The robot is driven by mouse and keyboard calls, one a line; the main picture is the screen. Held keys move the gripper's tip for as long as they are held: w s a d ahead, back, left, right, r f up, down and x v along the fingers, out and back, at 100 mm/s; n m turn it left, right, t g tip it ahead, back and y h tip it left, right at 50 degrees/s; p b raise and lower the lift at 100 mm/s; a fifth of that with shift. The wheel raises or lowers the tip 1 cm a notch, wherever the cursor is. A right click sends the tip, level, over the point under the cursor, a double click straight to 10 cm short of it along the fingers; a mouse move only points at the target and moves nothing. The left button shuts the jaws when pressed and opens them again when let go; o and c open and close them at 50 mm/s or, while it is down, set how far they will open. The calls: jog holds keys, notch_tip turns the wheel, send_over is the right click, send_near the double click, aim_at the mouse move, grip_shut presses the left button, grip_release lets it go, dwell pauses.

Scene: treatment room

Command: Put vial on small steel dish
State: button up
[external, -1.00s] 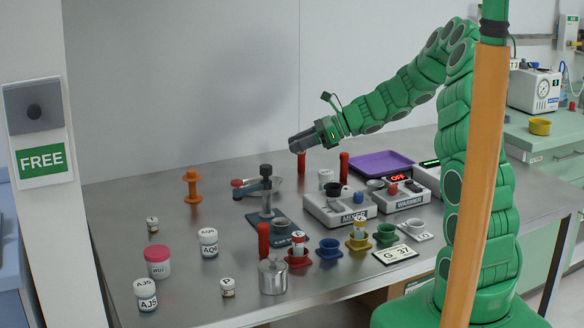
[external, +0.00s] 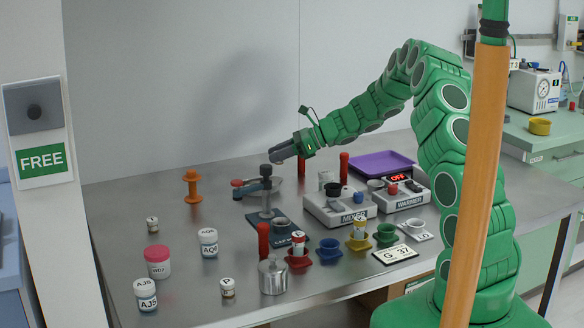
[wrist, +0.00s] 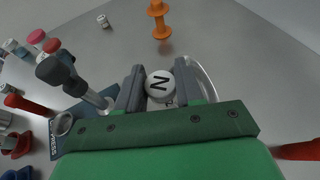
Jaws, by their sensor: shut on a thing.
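My gripper (external: 277,153) is shut on a vial (wrist: 159,84) with a white cap marked N, seen from above between the two fingers in the wrist view (wrist: 160,92). I cannot make out the vial in the external view. A shallow steel dish (external: 276,187) stands on the table below my gripper, behind the dark-knobbed press. In the wrist view its bright rim (wrist: 210,82) shows just right of the vial, with the rest hidden by the fingers and vial. The vial overlaps the dish in that view; I cannot tell whether they touch.
The press (external: 266,172) stands close by, its knob (wrist: 52,70) left of my fingers. An orange spool-shaped stand (external: 192,186) is to the left. A red post (external: 344,166), the mixer (external: 325,214) and the warmer (external: 408,200) are to the right. Bare steel table lies around the orange stand.

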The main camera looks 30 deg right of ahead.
jog(key=shift+w+a+f, duration=0.15)
jog(key=shift+w+f, duration=1.3)
jog(key=shift+f, duration=1.75)
jog(key=shift+f, duration=0.65)
jog(key=o, duration=1)
jog(key=shift+r, duration=0.1)
